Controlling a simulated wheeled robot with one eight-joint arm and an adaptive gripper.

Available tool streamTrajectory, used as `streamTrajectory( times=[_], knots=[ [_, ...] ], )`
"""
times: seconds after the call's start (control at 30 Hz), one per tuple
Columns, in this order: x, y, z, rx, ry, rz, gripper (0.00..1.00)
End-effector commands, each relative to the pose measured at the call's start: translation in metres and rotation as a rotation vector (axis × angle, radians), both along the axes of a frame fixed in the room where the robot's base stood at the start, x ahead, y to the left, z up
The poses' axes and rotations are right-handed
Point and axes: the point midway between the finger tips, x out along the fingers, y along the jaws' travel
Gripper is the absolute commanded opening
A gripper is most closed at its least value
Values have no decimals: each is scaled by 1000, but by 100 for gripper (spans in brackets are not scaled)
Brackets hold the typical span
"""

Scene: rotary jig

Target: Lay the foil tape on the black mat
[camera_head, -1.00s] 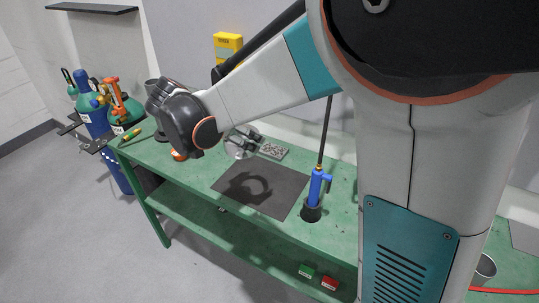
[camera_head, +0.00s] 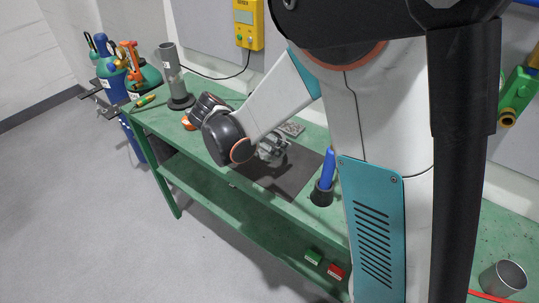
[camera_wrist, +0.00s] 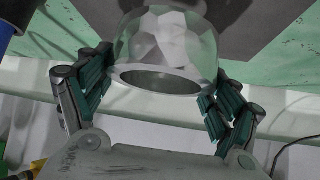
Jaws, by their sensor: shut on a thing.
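The foil tape (camera_wrist: 165,48) is a shiny silver ring in the wrist view, between the green-padded fingers of my gripper (camera_wrist: 160,88). My gripper is shut on it. In the head view my gripper (camera_head: 272,148) is over the far left part of the black mat (camera_head: 297,174), and my arm hides most of the tape. The mat lies flat on the green bench and also shows as a dark area in the wrist view (camera_wrist: 236,42). I cannot tell whether the tape touches the mat.
A blue-handled tool (camera_head: 328,165) stands in a black holder at the mat's right. A grey speckled block (camera_head: 292,129) lies behind the mat. A grey post (camera_head: 172,72) stands at the bench's far left end. The near right part of the mat is clear.

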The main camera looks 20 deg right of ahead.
Motion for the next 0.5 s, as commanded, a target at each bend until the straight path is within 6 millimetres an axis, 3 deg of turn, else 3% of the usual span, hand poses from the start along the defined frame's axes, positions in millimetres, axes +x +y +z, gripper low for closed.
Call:
streamTrajectory(
  times=[0.27,0.5],
  knots=[
    [0,0,-20,0,0,0,53],
    [0,0,-53,0,0,0,53]
  ],
)
